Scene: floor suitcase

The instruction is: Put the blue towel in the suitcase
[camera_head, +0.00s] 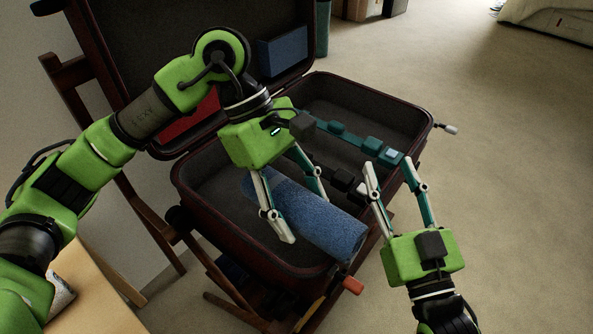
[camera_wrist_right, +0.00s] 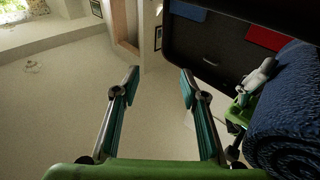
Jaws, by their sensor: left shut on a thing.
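The rolled blue towel (camera_head: 325,226) lies slantwise over the near part of the open suitcase (camera_head: 345,92). My left gripper (camera_head: 305,219) is shut on the towel, one finger on each side. The towel's right end reaches the suitcase's near right rim; I cannot tell whether its underside touches the suitcase. The towel also fills the right edge of the right wrist view (camera_wrist_right: 292,115), with my left gripper (camera_wrist_right: 245,92) beside it. My right gripper (camera_head: 394,186) is open and empty at the suitcase's right side, beside the towel; its spread fingers show in the right wrist view (camera_wrist_right: 158,78).
The suitcase lid stands open at the back, with a blue item (camera_head: 283,50) and a red item (camera_head: 196,118) in it. A teal strap with buckles (camera_head: 372,145) crosses the suitcase. A wooden stand (camera_head: 165,232) is under it. The carpet (camera_head: 480,110) to the right is clear.

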